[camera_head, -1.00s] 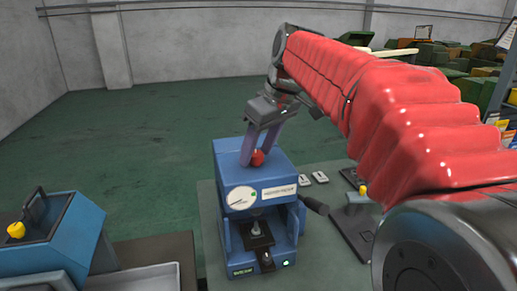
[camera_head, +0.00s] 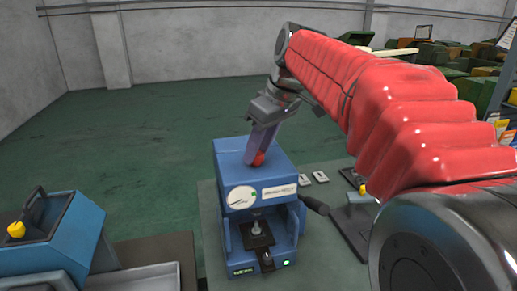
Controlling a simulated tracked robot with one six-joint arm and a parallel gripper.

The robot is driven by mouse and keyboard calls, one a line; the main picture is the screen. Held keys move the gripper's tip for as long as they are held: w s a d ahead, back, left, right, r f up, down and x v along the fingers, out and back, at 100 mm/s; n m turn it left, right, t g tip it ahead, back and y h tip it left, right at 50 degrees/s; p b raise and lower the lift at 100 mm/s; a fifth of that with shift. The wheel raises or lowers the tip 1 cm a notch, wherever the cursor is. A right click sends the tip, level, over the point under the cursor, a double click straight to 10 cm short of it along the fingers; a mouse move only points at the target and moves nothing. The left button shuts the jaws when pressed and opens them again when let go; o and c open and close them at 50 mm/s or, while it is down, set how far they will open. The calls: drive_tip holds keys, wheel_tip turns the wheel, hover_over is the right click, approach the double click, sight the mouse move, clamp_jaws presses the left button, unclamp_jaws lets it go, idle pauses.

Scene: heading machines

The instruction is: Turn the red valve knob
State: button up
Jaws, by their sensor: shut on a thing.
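The red valve knob (camera_head: 258,160) sits on top of a blue machine (camera_head: 228,177), towards its right side. The machine has a round white gauge on its front and a small green lit spot beside it. My gripper (camera_head: 254,156) reaches down from above with its purple-grey fingers at the knob, shut on it. The fingers look turned nearly edge-on, one overlapping the other. Part of the knob is hidden behind the fingers.
The blue machine stands on a grey-green table (camera_head: 325,247). A black lever (camera_head: 315,205) sticks out at its right, near small grey plates (camera_head: 320,177). Another blue machine with a yellow knob (camera_head: 16,230) stands at the left. Green floor lies open behind.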

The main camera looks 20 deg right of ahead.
drive_tip(key=shift+d+n+g+y, duration=0.1)
drive_tip(key=shift+n+g+y, duration=0.2)
drive_tip(key=shift+n, duration=0.8)
drive_tip(key=o, duration=1.1)
drive_tip(key=shift+c, duration=0.2)
drive_tip(key=v, duration=1.3)
drive_tip(key=shift+r, duration=0.3)
drive_tip(key=shift+s+d, duration=0.1)
drive_tip(key=shift+s, duration=0.05)
